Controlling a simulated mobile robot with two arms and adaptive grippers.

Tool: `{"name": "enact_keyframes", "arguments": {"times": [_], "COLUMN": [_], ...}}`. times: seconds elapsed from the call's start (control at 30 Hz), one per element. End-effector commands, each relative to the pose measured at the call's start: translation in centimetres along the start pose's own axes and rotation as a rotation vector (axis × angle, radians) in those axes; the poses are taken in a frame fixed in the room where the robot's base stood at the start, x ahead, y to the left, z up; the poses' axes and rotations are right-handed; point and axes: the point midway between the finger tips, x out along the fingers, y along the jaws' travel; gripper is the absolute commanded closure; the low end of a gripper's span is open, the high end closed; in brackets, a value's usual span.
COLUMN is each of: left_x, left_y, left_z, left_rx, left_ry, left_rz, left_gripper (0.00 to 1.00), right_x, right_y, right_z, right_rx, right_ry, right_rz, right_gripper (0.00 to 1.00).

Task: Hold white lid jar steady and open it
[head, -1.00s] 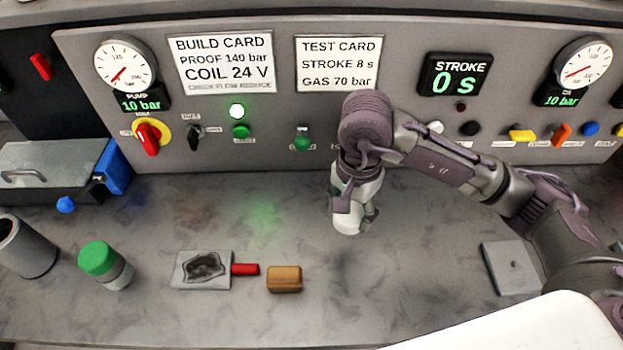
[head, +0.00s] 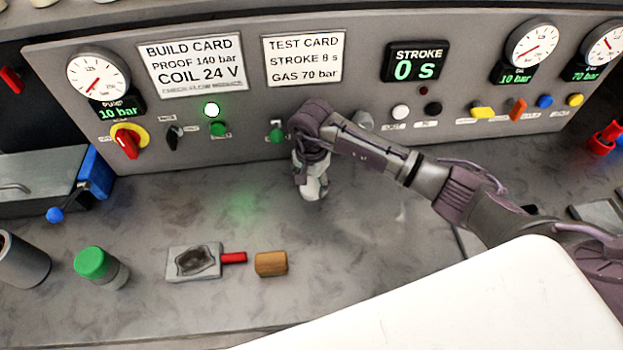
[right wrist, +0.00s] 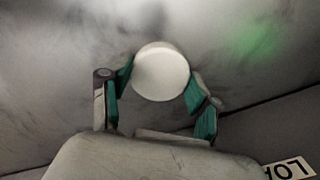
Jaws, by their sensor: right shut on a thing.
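In the right wrist view a round white lid (right wrist: 160,71) sits between the two green-padded fingers of my right gripper (right wrist: 158,82), which is shut on it. The lid faces the camera and hides the jar body below. In the head view my right gripper (head: 312,188) points down over the bench, close to the front of the control panel. The jar cannot be told clearly from the gripper there. My left gripper is in neither view.
A green-lidded jar (head: 95,264), a grey plate with a dark patch (head: 193,262), a red piece (head: 233,258) and a brown block (head: 271,263) lie at left on the bench (head: 350,270). The panel (head: 330,105) with switches and buttons stands behind. Bench around the gripper is clear.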

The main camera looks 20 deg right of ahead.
Motion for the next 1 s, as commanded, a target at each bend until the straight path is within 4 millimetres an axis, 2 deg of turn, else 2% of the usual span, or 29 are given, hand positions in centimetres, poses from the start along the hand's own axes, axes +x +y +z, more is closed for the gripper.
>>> {"name": "enact_keyframes", "arguments": {"times": [0.37, 0.4, 0.53, 0.57, 0.97, 1.0], "left_x": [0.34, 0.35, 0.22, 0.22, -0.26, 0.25], "left_y": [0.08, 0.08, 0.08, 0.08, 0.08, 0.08], "left_z": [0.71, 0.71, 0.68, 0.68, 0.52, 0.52], "left_rx": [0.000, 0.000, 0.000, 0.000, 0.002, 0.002], "left_ry": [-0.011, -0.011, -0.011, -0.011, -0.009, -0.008], "left_rz": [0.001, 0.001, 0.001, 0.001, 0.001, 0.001], "left_gripper": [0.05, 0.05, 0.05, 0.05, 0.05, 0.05], "right_x": [0.62, 0.61, 0.49, 0.48, -0.03, -0.26], "right_y": [0.00, -0.01, -0.01, -0.01, -0.01, -0.08], "right_z": [-0.04, -0.04, -0.03, -0.03, -0.02, -0.10], "right_rx": [0.000, 0.000, 0.000, 0.000, 0.001, 0.000], "right_ry": [0.001, 0.001, 0.001, 0.001, 0.000, 0.002], "right_rz": [-0.001, -0.001, -0.001, -0.001, -0.001, -0.004], "right_gripper": [0.80, 0.37, 0.15, 0.13, 0.13, 0.13]}}
